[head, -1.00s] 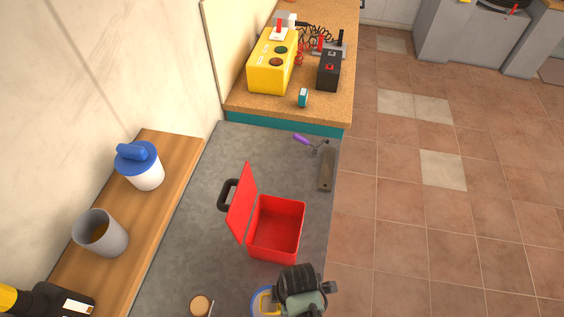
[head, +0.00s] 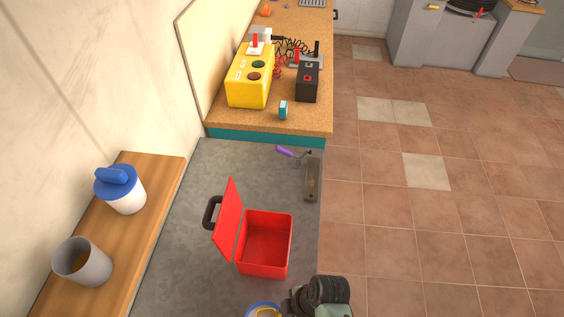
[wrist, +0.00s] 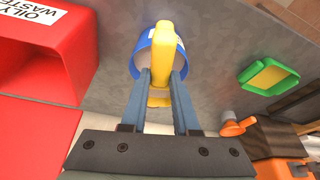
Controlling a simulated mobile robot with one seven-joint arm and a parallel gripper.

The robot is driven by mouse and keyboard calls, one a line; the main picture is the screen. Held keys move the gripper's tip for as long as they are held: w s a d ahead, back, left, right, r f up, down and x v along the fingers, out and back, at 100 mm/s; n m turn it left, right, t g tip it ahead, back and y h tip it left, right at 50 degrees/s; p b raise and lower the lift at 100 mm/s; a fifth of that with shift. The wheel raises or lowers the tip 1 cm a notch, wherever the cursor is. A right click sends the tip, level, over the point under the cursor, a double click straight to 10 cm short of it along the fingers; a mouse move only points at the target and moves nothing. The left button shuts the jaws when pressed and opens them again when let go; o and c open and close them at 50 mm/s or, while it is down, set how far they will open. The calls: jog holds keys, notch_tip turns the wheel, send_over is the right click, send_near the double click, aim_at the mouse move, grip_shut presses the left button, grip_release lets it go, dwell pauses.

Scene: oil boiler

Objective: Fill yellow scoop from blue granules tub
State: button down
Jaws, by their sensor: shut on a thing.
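My gripper (wrist: 158,75) is shut on the yellow scoop (wrist: 162,40), whose handle stands between the two fingers in the wrist view. A blue tub (wrist: 143,52) with a pale inside lies just beyond the fingertips, and the scoop overlaps its mouth. I cannot tell how deep the scoop is in the tub, and no granules can be made out. In the head view the blue rim of the tub (head: 252,311) shows at the bottom edge, with some yellow inside it, left of my dark wrist; the fingers are hidden there.
An open red box (head: 264,243) marked oily waste stands on the grey worktop (head: 180,235), close to the tub. A green and yellow tray (wrist: 268,78) and an orange item (wrist: 238,127) lie on the right in the wrist view.

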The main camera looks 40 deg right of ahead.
jog(key=shift+s+d+y, duration=0.1)
jog(key=shift+d+y, duration=0.05)
jog(key=shift+y, duration=0.15)
jog(key=shift+r, duration=0.15)
jog(key=shift+r+p, duration=0.8)
jog(key=shift+r, duration=0.1)
jog(key=shift+r, duration=0.1)
jog(key=shift+r+p, duration=0.85)
jog(key=shift+r, duration=0.05)
dwell(0.5)
